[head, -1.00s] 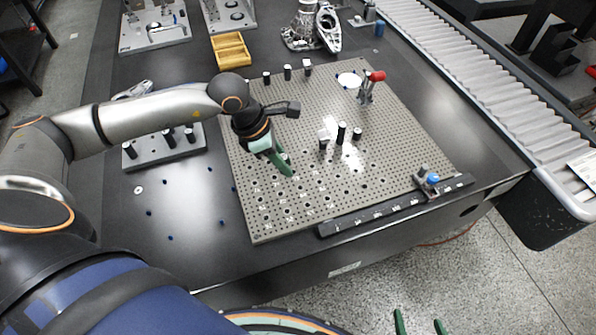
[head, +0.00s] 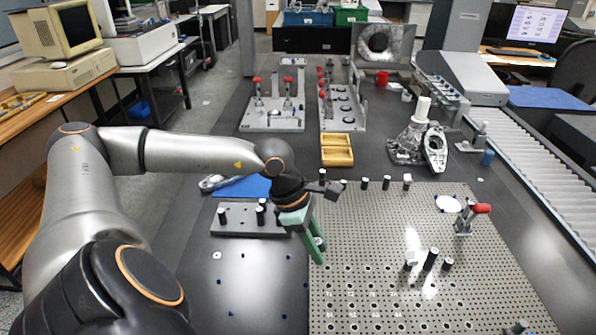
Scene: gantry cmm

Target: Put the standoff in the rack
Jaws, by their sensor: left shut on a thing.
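My left gripper (head: 312,245) has green fingers pointing down, near the left edge of the grey perforated plate (head: 480,235). It is shut on a small pale-and-dark piece, apparently the standoff (head: 319,243), which the fingers partly hide. The rack (head: 234,231) is a low grey block left of the gripper, with several black, light-topped standoffs upright in it. The gripper is apart from the rack. My right gripper is out of view.
Several standoffs stand on the plate, including a back row (head: 386,182) and a front group (head: 431,258). A red-handled clamp (head: 465,220) stands at right. A yellow tray (head: 337,150) and a blue mat (head: 246,187) lie behind. Dark table left of the plate is mostly clear.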

